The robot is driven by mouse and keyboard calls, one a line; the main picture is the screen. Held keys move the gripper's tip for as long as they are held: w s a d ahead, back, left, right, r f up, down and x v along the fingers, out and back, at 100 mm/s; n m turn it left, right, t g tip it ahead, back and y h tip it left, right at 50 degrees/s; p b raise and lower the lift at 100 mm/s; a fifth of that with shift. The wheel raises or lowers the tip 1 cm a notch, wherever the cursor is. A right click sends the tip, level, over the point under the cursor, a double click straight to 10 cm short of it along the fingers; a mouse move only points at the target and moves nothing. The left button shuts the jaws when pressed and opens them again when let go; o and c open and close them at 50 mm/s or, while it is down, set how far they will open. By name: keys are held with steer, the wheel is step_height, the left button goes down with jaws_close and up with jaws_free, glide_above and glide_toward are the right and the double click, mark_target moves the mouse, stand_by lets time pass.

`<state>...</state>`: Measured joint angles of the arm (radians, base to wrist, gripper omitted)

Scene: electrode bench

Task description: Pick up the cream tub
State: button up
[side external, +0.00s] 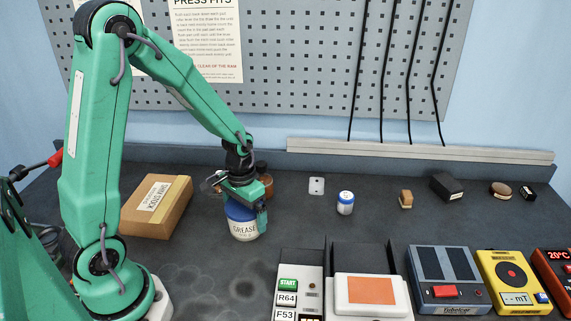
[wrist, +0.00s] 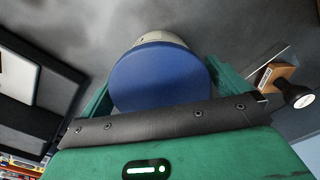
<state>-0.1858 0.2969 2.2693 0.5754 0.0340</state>
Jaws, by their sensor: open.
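The cream tub (side external: 244,231) has a pale body, a blue lid and a label reading GREASE. It stands upright on the dark bench in the side view. My gripper (side external: 245,196) is right over it, with its jaws down at the lid. In the wrist view the blue lid (wrist: 160,80) lies between the two green fingers of my open gripper (wrist: 166,88), with a little of the pale body beyond it. I cannot tell whether either finger touches the tub.
Devices, including one with an orange pad (side external: 371,290), line the front right. Bench in front of the tub is clear.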

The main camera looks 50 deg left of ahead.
steer(key=c, duration=1.2)
steer(key=shift+c, duration=0.2)
steer(key=shift+r, duration=0.2)
steer(key=shift+r, duration=0.8)
step_height(320, 180, up, 2)
steer(key=shift+r, duration=0.1)
steer(key=s+d+r, duration=0.4)
steer(key=d+r, duration=0.3)
steer(key=d, duration=0.4)
